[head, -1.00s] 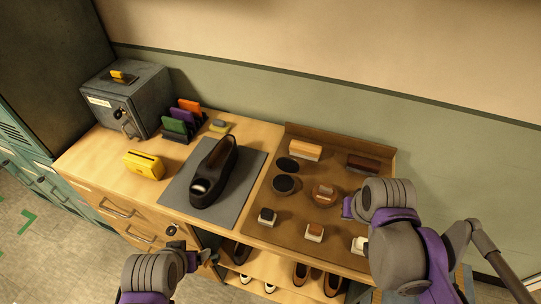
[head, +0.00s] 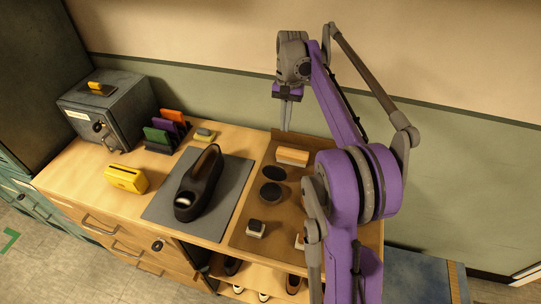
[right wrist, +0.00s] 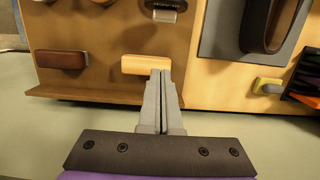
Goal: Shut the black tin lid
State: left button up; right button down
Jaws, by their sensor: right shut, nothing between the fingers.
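The black tin (head: 270,193) stands on the brown tray, seen from above as a dark round. Its black lid (head: 273,173) shows as a dark disc just behind it, towards the wall, raised open. My right gripper (head: 285,127) is shut and empty, pointing down above the tray's back edge, behind the lid and the tan brush. Its closed fingers also show in the right wrist view (right wrist: 161,75). My left gripper is out of view.
A tan brush (head: 292,156) lies between gripper and lid. The brown tray (head: 246,222) also holds small pots; my right arm hides its right part. A black shoe (head: 199,184) stands on a grey mat left of it. The wall is close behind.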

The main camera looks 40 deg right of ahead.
aim_at(276, 170)
jog(key=f, duration=0.5)
jog(key=s+a+f, duration=0.1)
jog(key=f, duration=0.2)
jog(key=shift+f, duration=0.35)
jog(key=shift+s+a+f, duration=0.15)
jog(key=shift+s+a, duration=0.45)
jog(key=shift+a, duration=0.2)
jog(key=shift+s+a+f, duration=0.1)
jog(key=shift+s+a, duration=0.5)
jog(key=shift+a, duration=0.2)
